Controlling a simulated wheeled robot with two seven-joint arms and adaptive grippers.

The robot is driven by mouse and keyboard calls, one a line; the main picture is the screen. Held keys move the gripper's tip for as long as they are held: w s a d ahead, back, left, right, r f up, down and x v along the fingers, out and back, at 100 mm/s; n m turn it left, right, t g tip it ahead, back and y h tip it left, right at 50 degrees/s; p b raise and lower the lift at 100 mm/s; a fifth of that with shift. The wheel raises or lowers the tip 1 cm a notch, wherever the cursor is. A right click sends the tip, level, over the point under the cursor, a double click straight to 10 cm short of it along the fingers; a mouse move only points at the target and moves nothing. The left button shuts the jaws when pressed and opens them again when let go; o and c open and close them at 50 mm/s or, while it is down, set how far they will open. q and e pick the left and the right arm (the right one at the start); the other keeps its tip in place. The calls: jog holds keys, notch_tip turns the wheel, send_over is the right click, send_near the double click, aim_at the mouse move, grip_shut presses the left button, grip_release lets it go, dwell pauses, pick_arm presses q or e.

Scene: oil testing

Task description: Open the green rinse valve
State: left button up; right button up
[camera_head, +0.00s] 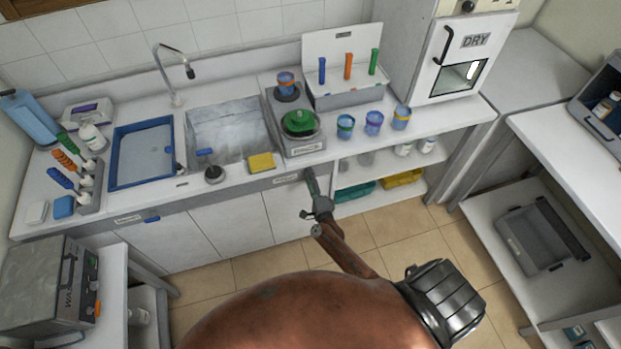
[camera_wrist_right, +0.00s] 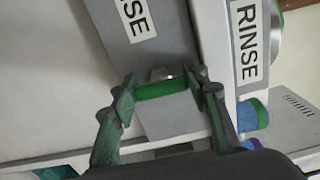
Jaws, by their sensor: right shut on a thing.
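The green rinse valve handle (camera_wrist_right: 162,89) shows in the right wrist view as a short green bar, beside a grey panel with a RINSE label (camera_wrist_right: 136,32). My right gripper (camera_wrist_right: 161,95) has a finger on each side of the handle and is shut on it. In the head view my right gripper (camera_head: 312,182) is at the counter's front edge, right of a small label (camera_head: 286,178) on the front panel. There it hides the valve. My left gripper is not in view.
A rinse station (camera_head: 305,149) with a green-topped bowl (camera_head: 299,122) stands above the gripper. A yellow sponge (camera_head: 262,162) and a sink (camera_head: 228,130) are to the left. Several blue cups, one here (camera_head: 373,122), stand to the right. The tiled floor (camera_head: 240,270) is clear.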

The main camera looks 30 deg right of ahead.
jog(key=shift+n, duration=0.4)
jog(key=o, duration=1.2)
